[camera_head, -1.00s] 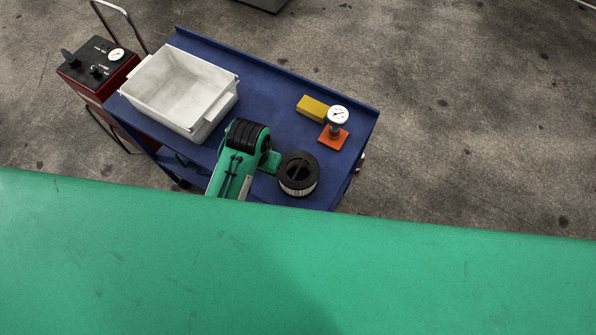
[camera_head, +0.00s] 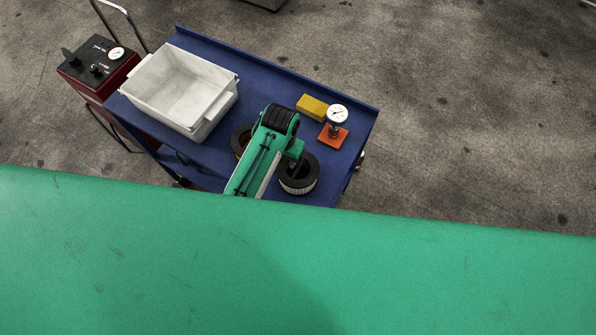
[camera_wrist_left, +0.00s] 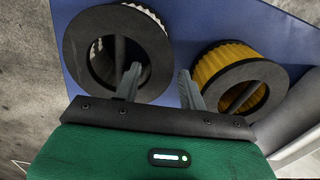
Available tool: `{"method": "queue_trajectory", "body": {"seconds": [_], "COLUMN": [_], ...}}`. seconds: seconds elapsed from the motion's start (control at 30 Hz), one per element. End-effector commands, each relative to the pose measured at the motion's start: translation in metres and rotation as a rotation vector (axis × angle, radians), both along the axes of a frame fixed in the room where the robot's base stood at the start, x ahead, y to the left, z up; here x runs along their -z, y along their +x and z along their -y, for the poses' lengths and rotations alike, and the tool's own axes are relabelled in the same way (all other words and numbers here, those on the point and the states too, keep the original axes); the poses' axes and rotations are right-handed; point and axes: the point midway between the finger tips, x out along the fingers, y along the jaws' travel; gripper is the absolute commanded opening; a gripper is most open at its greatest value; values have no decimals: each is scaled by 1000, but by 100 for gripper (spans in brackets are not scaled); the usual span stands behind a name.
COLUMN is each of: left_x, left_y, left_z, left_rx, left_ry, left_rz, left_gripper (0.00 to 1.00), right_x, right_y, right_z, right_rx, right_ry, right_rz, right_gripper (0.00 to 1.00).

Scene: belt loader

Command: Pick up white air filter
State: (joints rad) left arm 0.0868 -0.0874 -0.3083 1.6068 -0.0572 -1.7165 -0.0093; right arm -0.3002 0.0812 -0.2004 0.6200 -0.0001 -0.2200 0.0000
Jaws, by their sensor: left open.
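The white air filter (camera_head: 302,184) stands on the blue cart top near its front right corner. It has a black ring end and white pleats. The gripper end of my left arm (camera_head: 295,160) is above its upper left side and partly covers it. In the left wrist view, the white filter (camera_wrist_left: 75,45) is at upper left. My left gripper (camera_wrist_left: 159,79) is open and empty, with one finger overlapping the filter's hole and the other just right of its ring. Finger height above the filter cannot be told. My right gripper is not in view.
A yellow-pleated filter (camera_wrist_left: 222,62) lies close by on the right; in the head view my arm partly hides this filter (camera_head: 238,136). The blue cart (camera_head: 265,75) also bears a white bin (camera_head: 205,125), a yellow block (camera_head: 312,106) and a gauge on an orange base (camera_head: 335,135).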

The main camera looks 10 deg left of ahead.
Motion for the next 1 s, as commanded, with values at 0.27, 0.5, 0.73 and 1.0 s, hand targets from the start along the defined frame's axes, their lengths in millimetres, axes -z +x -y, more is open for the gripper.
{"method": "queue_trajectory", "body": {"seconds": [0.27, 0.5, 0.73, 1.0], "left_x": [35, 53, 52, 52], "left_y": [-5, -5, -5, -4], "left_z": [1, 1, 1, 1], "left_rx": [0, 0, 0, 0], "left_ry": [1, 0, 0, 0], "left_rz": [-3, -1, 0, 1], "left_gripper": [42, 42, 30, 0], "right_x": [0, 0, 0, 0], "right_y": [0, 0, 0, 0], "right_z": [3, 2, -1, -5], "right_rx": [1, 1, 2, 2], "right_ry": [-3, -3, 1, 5], "right_rz": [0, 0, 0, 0], "right_gripper": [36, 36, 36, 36]}}
